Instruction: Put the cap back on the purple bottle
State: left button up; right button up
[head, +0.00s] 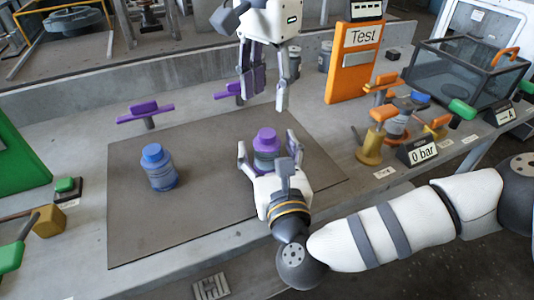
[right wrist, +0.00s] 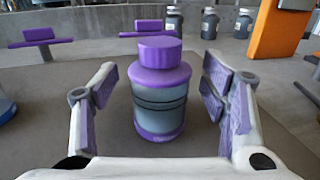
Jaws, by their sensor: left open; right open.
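The purple bottle (head: 266,158) stands upright on the dark mat, with a grey body and purple shoulder. It is large in the right wrist view (right wrist: 158,105). The purple cap (head: 265,133) sits on top of it, also seen in the right wrist view (right wrist: 157,51); I cannot tell how firmly it is seated. My right gripper (head: 268,152) is open, its fingers on either side of the bottle with gaps in the right wrist view. My left gripper (head: 264,98) is open and empty, pointing down above and behind the bottle.
A blue bottle (head: 160,170) stands on the mat (head: 215,222) to the left. Purple T-handles (head: 146,112) stand along the mat's back edge.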

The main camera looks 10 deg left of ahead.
aim_at(267, 133)
jog(key=shift+w+a, duration=0.1)
jog(key=shift+w, duration=0.2)
grip_shut()
pick_arm(q)
jog(key=n, duration=0.5)
jog(key=shift+r, duration=0.15)
jog(key=n, duration=0.4)
jog(key=shift+r, duration=0.15)
jog(key=shift+f, duration=4.05)
